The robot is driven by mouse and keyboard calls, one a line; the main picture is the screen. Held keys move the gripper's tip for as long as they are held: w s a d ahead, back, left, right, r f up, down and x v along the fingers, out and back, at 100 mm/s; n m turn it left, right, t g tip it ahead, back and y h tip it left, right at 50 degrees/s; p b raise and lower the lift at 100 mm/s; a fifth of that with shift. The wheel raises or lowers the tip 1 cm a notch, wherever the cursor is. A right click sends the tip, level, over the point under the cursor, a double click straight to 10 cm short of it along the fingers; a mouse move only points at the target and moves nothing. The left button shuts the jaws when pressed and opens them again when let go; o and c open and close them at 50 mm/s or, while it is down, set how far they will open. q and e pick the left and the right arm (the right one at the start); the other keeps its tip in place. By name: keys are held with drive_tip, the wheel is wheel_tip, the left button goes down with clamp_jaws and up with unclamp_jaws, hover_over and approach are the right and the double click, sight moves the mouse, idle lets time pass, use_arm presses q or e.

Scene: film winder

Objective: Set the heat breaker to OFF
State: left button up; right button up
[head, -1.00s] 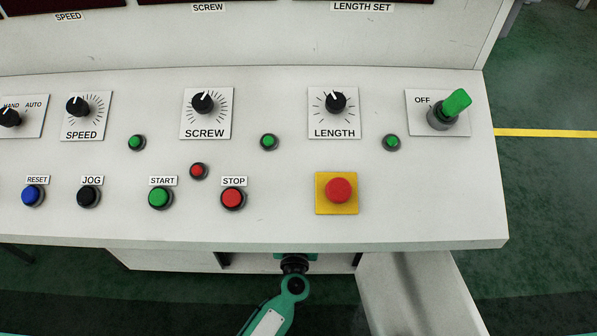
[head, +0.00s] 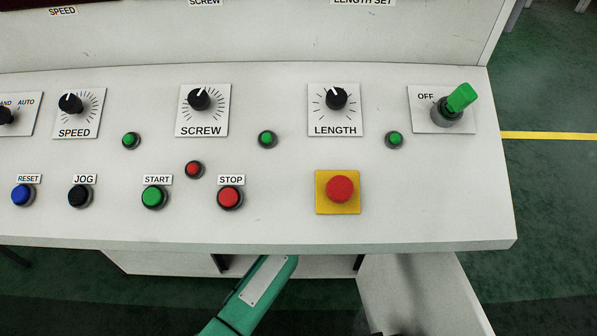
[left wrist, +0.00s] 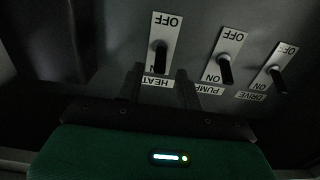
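In the left wrist view the labels appear upside down. The heat breaker (left wrist: 160,58) is a black lever on a white plate, with OFF at the top of the picture and ON at the bottom. Its lever lies toward the ON end and partly covers that word. My left gripper (left wrist: 160,73) is open, with one dark finger on each side of the lever's lower end. I cannot tell whether either finger touches it. In the head view my green arm reaches under the console edge, and its gripper is hidden. My right gripper is not in view.
The pump breaker (left wrist: 224,68) and drive breaker (left wrist: 277,78) stand to the right of the heat breaker, both levers toward ON. Above, the console top (head: 300,225) carries knobs, buttons, a red emergency button (head: 340,188) and a green-handled switch (head: 460,98).

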use_arm(q)
drive_tip(key=shift+w, duration=0.95)
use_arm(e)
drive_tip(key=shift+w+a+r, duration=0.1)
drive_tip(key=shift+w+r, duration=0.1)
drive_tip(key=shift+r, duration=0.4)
use_arm(q)
clamp_jaws()
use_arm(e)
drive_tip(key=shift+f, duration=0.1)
